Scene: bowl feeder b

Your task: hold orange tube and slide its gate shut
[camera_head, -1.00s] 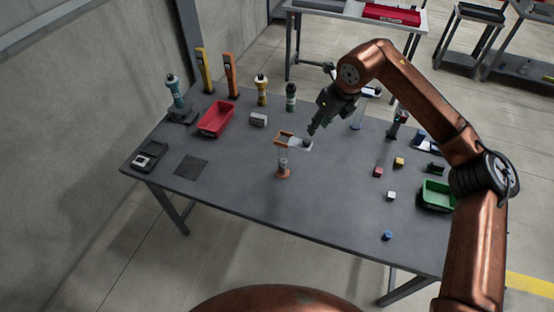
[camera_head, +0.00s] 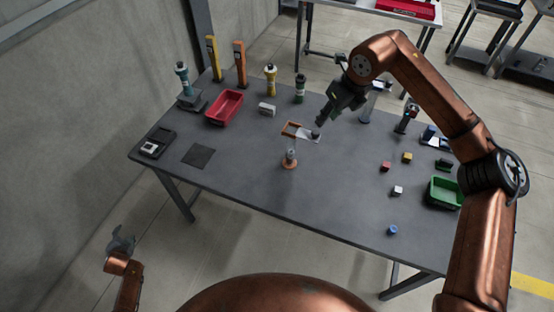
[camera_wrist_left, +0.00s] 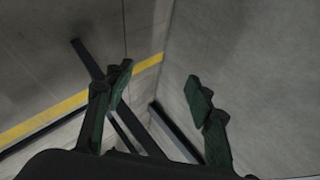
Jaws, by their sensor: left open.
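The orange tube (camera_head: 290,158) stands upright near the middle of the table, a clear tube on an orange foot with an orange frame on top. Its gate (camera_head: 308,136), a pale plate with a dark knob at its end, sticks out to the right of the frame. My right gripper (camera_head: 320,124) points down just above the knob; whether it touches or is open is too small to tell. My left gripper (camera_head: 121,240) is low at the left, off the table and far from the tube. The left wrist view shows its fingers (camera_wrist_left: 163,84) spread and empty.
Yellow and green bottles (camera_head: 300,88), a white block (camera_head: 267,109) and a red tray (camera_head: 223,107) stand behind the tube. Small coloured cubes (camera_head: 386,167) and a green bin (camera_head: 444,192) are right.

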